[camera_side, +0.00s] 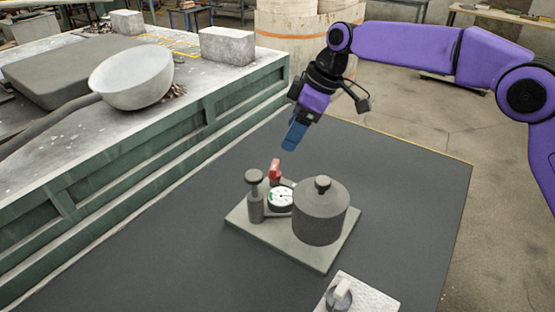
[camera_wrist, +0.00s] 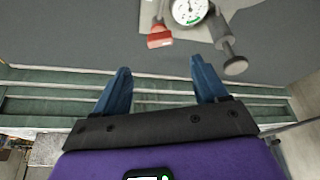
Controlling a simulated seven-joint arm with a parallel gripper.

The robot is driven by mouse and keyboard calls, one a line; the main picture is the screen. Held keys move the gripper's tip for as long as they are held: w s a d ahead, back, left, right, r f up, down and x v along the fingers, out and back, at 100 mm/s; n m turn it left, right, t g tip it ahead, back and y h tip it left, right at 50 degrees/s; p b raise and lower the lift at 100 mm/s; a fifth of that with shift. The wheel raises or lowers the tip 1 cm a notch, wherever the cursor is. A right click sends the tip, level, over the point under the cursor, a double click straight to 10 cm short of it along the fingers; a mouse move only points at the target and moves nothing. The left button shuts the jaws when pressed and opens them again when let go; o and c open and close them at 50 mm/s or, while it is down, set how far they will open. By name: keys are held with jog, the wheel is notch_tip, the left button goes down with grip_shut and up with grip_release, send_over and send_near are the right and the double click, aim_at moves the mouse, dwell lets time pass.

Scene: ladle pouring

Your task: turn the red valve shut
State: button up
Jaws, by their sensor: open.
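The red valve (camera_side: 275,169) is a small red handle beside a round white gauge (camera_side: 281,196) on a grey base plate (camera_side: 320,256). In the wrist view the red valve (camera_wrist: 159,37) shows at the top centre, left of the gauge (camera_wrist: 189,11). My gripper (camera_side: 294,136) with its blue fingers hangs above and slightly right of the valve in the side view, apart from it. In the wrist view my gripper (camera_wrist: 160,80) is open and empty, with the valve beyond its fingertips.
A dark post with a round knob (camera_side: 255,196) and a lidded grey pot (camera_side: 320,212) share the plate. A green bench (camera_side: 230,95) with a large ladle (camera_side: 132,78) stands at the left. A pale block with a knob (camera_side: 358,294) lies at the front. Dark floor around the plate is clear.

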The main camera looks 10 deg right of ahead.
aim_at(275, 164)
jog(key=x, duration=0.9)
jog(key=shift+a+f, duration=0.1)
jog(key=shift+f, duration=0.25)
jog(key=c, duration=1.1)
